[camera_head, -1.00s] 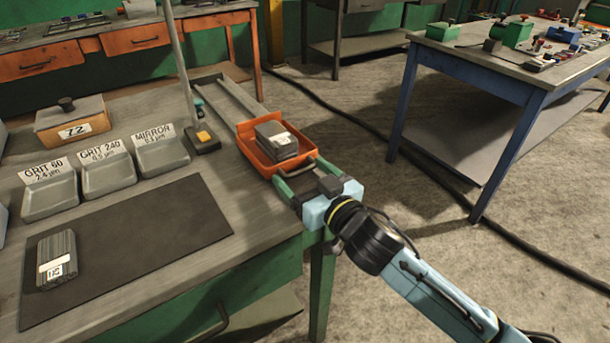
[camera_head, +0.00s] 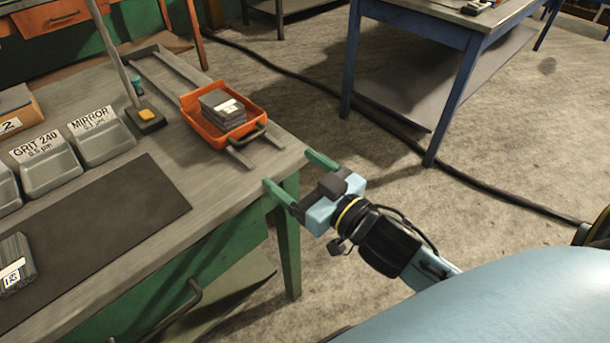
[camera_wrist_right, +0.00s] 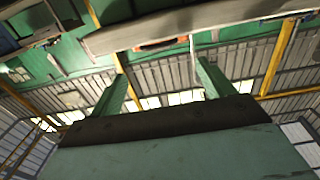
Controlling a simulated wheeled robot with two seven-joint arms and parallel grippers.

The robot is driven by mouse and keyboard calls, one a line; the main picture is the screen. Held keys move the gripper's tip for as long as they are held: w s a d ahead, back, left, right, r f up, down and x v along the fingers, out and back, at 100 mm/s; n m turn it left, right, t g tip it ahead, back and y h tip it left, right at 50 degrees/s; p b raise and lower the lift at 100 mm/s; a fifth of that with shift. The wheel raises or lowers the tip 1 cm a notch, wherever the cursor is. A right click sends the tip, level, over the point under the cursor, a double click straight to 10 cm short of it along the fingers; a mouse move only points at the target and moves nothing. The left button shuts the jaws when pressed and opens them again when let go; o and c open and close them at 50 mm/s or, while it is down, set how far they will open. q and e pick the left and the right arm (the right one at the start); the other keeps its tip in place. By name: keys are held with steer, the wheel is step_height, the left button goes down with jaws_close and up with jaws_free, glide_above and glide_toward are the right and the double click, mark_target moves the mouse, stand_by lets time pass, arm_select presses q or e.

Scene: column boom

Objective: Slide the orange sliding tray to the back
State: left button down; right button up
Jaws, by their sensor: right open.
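The orange sliding tray (camera_head: 188,106) sits on two grey rails (camera_head: 170,80) on the workbench, nearer their front end. It holds a stack of grey blocks (camera_head: 222,108) with a white label. A dark handle (camera_head: 248,134) is on its front side. A short length of rail shows in front of the tray. My right gripper (camera_head: 289,168) is open and empty at the bench's front corner, apart from the handle. Its two green fingers point toward the bench, and they also show spread in the right wrist view (camera_wrist_right: 160,70). My left gripper is not in view.
A post base with a yellow button (camera_head: 146,117) stands left of the tray. Labelled grey bins (camera_head: 102,138) and a dark mat (camera_head: 110,220) lie further left. The rails behind the tray look clear. A blue-legged table (camera_head: 460,95) stands at upper right.

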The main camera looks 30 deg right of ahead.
steer(key=shift+v, duration=1)
steer(key=shift+c, duration=0.4)
